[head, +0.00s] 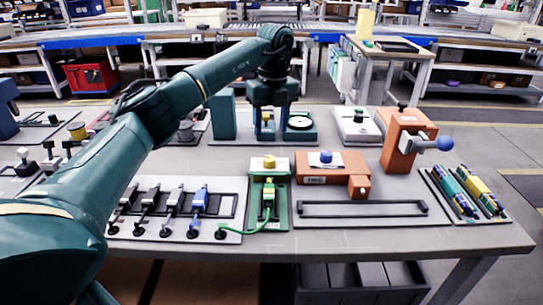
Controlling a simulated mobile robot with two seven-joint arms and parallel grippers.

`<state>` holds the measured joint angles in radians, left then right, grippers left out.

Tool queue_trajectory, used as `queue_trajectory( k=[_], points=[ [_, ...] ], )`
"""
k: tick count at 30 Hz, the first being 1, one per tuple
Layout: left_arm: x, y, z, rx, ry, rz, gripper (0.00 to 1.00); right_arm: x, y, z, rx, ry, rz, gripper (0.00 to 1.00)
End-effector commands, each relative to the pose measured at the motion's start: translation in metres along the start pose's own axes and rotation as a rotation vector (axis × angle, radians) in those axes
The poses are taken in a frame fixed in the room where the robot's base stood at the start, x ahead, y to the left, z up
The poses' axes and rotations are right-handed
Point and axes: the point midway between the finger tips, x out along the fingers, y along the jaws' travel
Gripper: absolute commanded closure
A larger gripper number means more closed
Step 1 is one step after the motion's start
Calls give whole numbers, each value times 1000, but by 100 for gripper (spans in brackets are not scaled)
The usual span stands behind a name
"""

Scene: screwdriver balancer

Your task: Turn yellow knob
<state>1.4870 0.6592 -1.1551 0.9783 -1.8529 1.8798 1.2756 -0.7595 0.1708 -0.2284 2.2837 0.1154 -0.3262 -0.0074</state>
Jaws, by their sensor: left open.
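My left arm reaches in from the left across the table, and its gripper (271,122) points down at the back middle. The fingers are open over a dark teal device (303,135). A small yellow knob (266,115) shows between the fingers, partly hidden; I cannot tell whether they touch it. Another yellow knob (269,162) sits on top of a green box nearer the front, apart from the gripper. A yellow round part (77,130) stands at the left. My right gripper is not in view.
An orange block with a blue knob (326,158) stands right of the green box. A tall orange stand (402,140) with a blue ball handle rises at the right. Several black clamps and a blue one (198,200) stand on a front plate. The table's front right (400,237) is clear.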

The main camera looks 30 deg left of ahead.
Motion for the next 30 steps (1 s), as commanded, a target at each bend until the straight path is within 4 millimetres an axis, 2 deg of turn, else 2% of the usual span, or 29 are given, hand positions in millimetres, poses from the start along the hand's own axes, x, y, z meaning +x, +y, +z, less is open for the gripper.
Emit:
queue_trajectory(
  k=[1,6,12,18,26,30],
  points=[
    [15,1,0,0,2,5,48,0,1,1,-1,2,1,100],
    [50,0,-1,1,3,3,48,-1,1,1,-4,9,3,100],
    [79,0,-1,2,2,0,48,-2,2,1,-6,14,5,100],
    [90,0,-1,2,0,-2,48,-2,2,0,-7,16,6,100],
    [90,0,-1,2,1,-2,48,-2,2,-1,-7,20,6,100],
    [90,0,-1,2,1,-2,60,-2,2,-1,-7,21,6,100]
  ],
)
